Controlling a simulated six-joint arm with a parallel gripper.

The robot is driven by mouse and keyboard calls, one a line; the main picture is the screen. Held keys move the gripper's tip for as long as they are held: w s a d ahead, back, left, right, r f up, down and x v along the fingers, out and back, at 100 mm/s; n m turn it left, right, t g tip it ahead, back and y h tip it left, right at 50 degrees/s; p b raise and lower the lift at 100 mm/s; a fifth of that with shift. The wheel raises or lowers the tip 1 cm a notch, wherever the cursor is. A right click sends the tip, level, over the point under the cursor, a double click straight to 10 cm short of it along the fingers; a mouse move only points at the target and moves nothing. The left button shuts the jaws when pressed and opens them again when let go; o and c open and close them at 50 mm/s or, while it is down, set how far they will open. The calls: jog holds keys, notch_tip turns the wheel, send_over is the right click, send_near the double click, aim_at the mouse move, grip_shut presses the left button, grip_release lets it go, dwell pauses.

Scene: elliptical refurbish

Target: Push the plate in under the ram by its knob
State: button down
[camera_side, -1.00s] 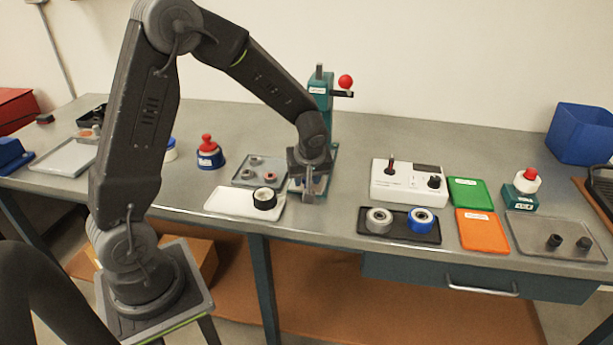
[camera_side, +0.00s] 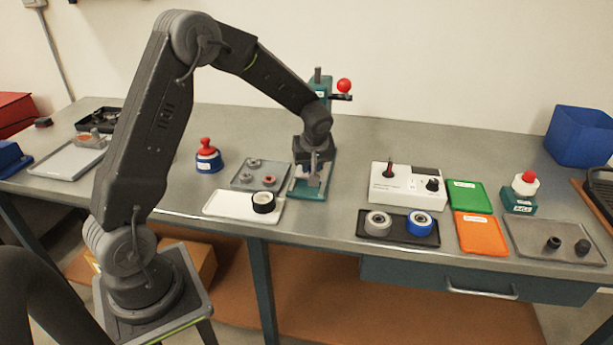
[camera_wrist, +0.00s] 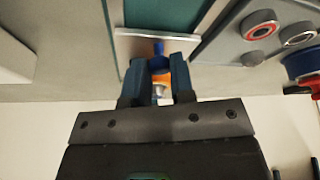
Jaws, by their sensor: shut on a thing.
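The teal press (camera_side: 319,90) stands at the back of the bench, with a red ball on its lever. Its base (camera_side: 309,194) reaches towards the front edge. My gripper (camera_side: 314,180) is low over this base, in front of the press column, and hides most of the plate and the ram. In the wrist view my gripper (camera_wrist: 160,78) is shut on the knob (camera_wrist: 158,48), whose blue part shows between and just beyond the fingers. A grey metal surface, apparently the plate (camera_wrist: 130,48), shows beside it. How far the plate lies under the ram is hidden.
A grey tray with bearings (camera_side: 245,181) and a white tray (camera_side: 222,205) with a dark ring (camera_side: 263,202) lie close left of the press. A white control box (camera_side: 406,184) stands to the right. The bench between press and box is clear.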

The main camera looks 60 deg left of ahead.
jog(key=w+a, duration=0.2)
jog(key=a, duration=0.1)
jog(key=shift+w, duration=0.4)
jog(key=c, duration=1)
grip_release()
jog(key=shift+d, duration=0.1)
jog(key=v, duration=0.4)
jog(key=shift+d+r, duration=0.1)
jog(key=shift+r, duration=0.25)
jog(key=s+d, duration=0.1)
jog(key=d, duration=0.2)
jog(key=s+d, duration=0.2)
jog(key=d, duration=0.2)
jog(key=s+d, duration=0.2)
jog(key=d, duration=0.2)
jog(key=shift+d+r, duration=0.1)
jog(key=shift+r, duration=0.1)
